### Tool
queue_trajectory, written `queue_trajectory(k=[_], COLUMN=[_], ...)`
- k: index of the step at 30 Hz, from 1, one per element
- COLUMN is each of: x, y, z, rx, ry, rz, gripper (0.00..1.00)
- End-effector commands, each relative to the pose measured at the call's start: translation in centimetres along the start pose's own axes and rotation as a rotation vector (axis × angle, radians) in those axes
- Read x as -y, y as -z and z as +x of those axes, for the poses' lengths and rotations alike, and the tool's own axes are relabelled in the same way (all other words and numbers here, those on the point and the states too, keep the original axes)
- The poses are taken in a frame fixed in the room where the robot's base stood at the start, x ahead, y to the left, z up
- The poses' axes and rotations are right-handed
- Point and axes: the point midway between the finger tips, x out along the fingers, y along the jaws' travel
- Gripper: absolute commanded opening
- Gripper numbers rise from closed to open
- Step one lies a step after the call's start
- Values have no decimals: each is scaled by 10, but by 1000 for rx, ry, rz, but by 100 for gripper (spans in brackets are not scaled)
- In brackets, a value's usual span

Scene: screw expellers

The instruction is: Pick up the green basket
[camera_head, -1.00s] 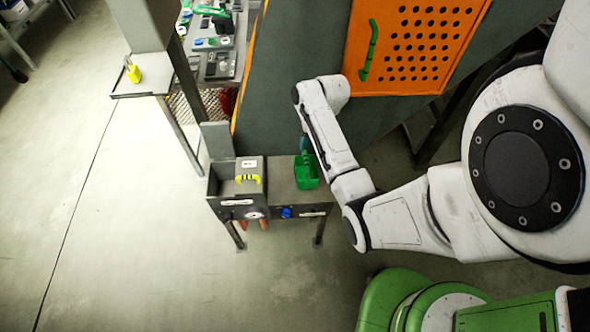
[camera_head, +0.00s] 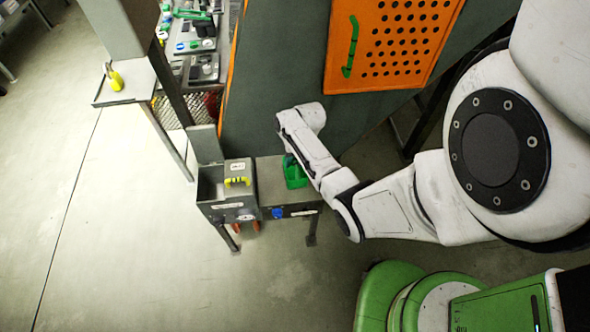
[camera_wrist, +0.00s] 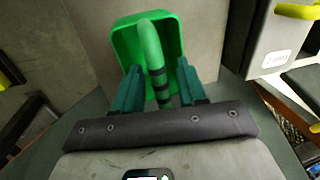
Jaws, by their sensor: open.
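The green basket (camera_head: 297,178) stands on the right part of a small grey metal stand, partly hidden by my arm in the head view. In the wrist view the basket (camera_wrist: 126,45) lies just ahead, with its arched handle (camera_wrist: 152,55) running toward me. The handle has dark bands. My gripper (camera_wrist: 159,82) is open, with one dark green finger on each side of the handle. I cannot tell whether either finger touches it. In the head view my gripper is mostly hidden behind the arm.
The grey stand (camera_head: 268,180) has an open bin with a yellow handle (camera_head: 237,182) left of the basket. A large grey machine with an orange perforated door (camera_head: 400,40) rises close behind. A yellow padlock (camera_head: 116,80) sits on a shelf at left. Floor in front is clear.

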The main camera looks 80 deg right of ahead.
Motion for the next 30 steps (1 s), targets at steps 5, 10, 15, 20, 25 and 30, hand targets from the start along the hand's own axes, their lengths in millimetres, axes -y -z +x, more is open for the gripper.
queue_trajectory(k=[5,10,15,20,25,30], x=[0,0,0,0,0,0], y=[0,0,0,0,0,0], z=[0,0,0,0,0,0], rx=[0,1,1,1,1,1], ry=[0,0,0,0,0,0], rz=[0,0,0,0,0,0], gripper=[35,18,2,0,0,0])
